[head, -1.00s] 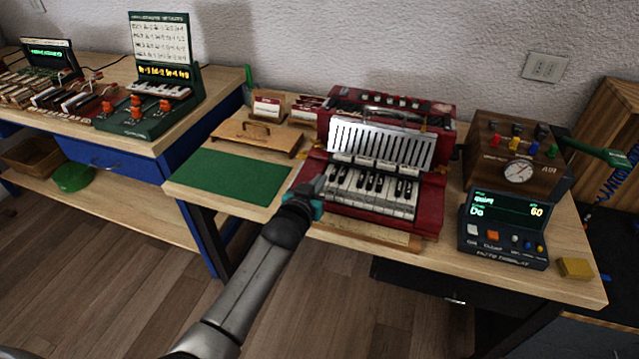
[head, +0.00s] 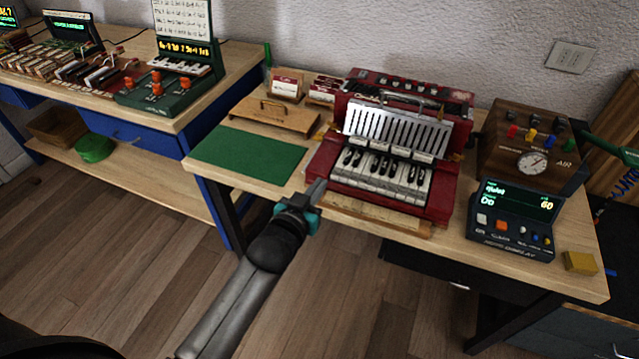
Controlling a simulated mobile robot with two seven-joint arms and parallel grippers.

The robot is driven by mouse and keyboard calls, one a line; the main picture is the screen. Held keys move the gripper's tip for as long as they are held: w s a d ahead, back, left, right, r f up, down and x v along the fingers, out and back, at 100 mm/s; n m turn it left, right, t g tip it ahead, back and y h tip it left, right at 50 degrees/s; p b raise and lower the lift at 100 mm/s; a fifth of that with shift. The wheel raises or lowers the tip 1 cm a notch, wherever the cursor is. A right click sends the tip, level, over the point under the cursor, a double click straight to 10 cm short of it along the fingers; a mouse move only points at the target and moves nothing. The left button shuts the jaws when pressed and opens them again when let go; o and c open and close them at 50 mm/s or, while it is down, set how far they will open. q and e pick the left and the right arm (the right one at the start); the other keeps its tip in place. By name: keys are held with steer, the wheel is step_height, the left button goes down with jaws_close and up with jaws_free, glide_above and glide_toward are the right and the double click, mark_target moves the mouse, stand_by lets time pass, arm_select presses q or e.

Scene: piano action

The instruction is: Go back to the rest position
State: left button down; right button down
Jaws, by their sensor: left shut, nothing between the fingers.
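My left gripper (head: 317,190) is shut and empty. In the head view its tip shows just left of the red accordion-like keyboard instrument (head: 440,200), near the table's front edge. The left arm reaches up from the bottom of the view. The gripper looks clear of the keys, though its exact gap to the table is hard to judge. My right gripper is not in view.
The wooden table (head: 345,229) also bears a green mat (head: 247,158), a dark display box (head: 515,218), a wooden gauge box (head: 535,150) and a yellow block (head: 580,262). A second bench (head: 215,100) with devices stands left. Wooden floor lies in front.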

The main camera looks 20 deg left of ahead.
arm_select(q)
steer(key=shift+f, duration=0.1)
stand_by(0.6)
steer(key=s+f+g, duration=0.2)
steer(key=s+f, duration=0.3)
steer(key=f, duration=0.3)
steer(key=s+f+m+g, duration=0.1)
steer(key=s+f+g, duration=0.3)
steer(key=f, duration=0.5)
steer(key=s+f+g, duration=0.1)
steer(key=s+f, duration=0.5)
steer(key=f, duration=0.2)
steer(key=s+f+g, duration=0.3)
steer(key=s+f, duration=0.3)
steer(key=s, duration=0.8)
steer(key=s+a+f+m+g, duration=0.1)
steer(key=s+f+g, duration=0.3)
steer(key=s, duration=1.1)
step_height(320, 180, down, 3)
steer(key=shift+f+y, duration=0.2)
steer(key=shift+y, duration=0.1)
